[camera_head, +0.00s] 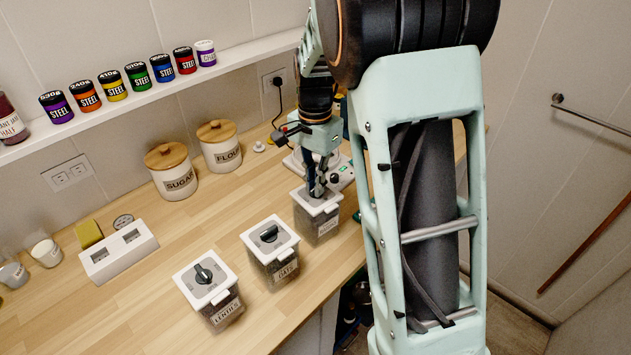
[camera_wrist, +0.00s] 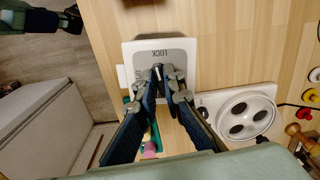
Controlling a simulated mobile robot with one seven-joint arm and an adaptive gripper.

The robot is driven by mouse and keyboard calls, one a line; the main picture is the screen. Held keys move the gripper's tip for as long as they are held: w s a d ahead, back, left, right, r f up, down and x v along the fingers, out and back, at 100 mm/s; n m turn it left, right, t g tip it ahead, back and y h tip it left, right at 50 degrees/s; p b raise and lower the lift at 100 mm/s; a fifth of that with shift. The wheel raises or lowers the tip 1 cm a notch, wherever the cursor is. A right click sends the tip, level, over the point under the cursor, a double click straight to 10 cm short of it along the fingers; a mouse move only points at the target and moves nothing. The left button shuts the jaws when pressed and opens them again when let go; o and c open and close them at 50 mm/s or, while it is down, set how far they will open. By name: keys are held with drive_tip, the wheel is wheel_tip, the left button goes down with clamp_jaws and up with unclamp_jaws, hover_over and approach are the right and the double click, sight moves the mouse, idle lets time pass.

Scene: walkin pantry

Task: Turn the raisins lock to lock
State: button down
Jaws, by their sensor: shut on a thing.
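The raisins container (camera_head: 317,222) is the rearmost of three clear boxes with white lids on the wooden counter; its label is hard to read. My gripper (camera_head: 317,191) is over its lid, with the fingertips down at the knob. In the wrist view my gripper (camera_wrist: 162,80) is shut on the dark knob (camera_wrist: 157,73) in the middle of the white lid (camera_wrist: 133,50). The word LOCK is printed at the lid's top edge there. The knob's pointer is mostly hidden by the fingers, so I cannot tell its exact angle.
The oats box (camera_head: 271,252) and lentils box (camera_head: 210,292) stand nearer, each with a dark knob. Sugar (camera_head: 172,175) and flour (camera_head: 219,146) canisters stand behind. A white scale-like device (camera_wrist: 239,114) with dark discs is close to the raisins lid. The counter's edge is near the boxes.

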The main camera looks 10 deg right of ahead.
drive_tip(key=shift+m, duration=1.1)
drive_tip(key=c, duration=2)
unclamp_jaws()
drive_tip(key=shift+c, duration=0.2)
wheel_tip(320, 180, up, 12)
